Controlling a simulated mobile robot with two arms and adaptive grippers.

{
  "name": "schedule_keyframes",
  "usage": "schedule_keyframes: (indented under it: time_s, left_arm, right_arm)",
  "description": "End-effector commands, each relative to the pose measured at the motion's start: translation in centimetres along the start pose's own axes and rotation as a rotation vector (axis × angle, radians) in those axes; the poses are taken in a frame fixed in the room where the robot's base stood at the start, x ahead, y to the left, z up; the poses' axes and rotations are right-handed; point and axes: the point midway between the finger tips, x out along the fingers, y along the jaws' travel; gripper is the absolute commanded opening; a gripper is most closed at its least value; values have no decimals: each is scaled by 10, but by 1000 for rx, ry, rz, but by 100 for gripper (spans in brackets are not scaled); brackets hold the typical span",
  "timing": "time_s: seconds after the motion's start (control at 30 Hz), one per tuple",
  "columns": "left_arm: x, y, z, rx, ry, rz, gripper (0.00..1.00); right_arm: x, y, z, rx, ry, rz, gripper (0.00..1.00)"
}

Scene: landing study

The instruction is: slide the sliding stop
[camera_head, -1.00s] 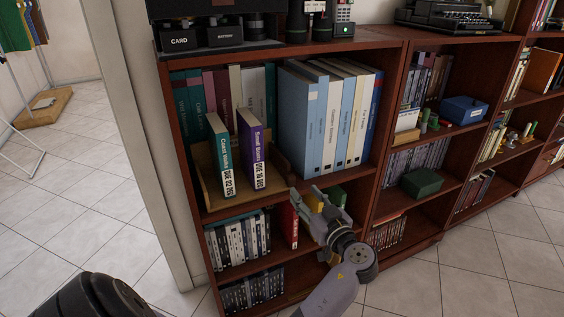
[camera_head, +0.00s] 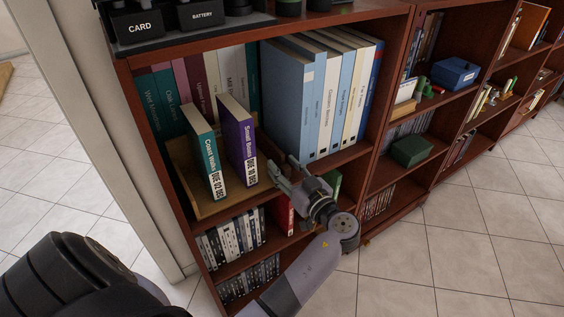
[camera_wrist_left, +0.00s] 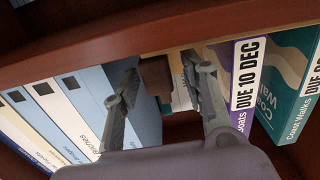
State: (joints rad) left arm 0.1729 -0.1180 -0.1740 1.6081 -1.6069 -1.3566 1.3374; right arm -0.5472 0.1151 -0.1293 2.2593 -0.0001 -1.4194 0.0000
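My left gripper (camera_head: 284,170) is at the front of the shelf, just right of the tray and below the big binders. In the left wrist view its two fingers (camera_wrist_left: 160,70) are apart. A dark brown block (camera_wrist_left: 156,76), which looks like the sliding stop, shows between the fingertips; I cannot tell whether they touch it. In the head view the gripper hides this block or it is too small to make out. A wooden tray (camera_head: 216,208) holds the teal Coast Walks book (camera_head: 205,155) and the purple Small Boats book (camera_head: 238,142), both upright. My right gripper is not in view.
Large blue and white binders (camera_head: 287,100) stand close to the right of the gripper. Shelf boards (camera_wrist_left: 200,28) lie close around it. A red book (camera_head: 284,214) and several cases (camera_head: 232,238) stand on the shelf below. Open tiled floor (camera_head: 470,245) lies to the right.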

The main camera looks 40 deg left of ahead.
Motion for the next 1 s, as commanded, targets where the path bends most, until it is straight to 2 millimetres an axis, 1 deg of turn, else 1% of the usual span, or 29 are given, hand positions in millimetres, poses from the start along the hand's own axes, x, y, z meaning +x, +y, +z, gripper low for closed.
schedule_keyframes:
  time_s: [0.2,0.8,1.0]
  left_arm:
    - [0,0,0,0,0,0,40]
    - [0,0,0,0,0,0,0]
    - [0,0,0,0,0,0,0]
  right_arm:
    - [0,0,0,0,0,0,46]
    - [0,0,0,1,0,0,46]
    - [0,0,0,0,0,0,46]
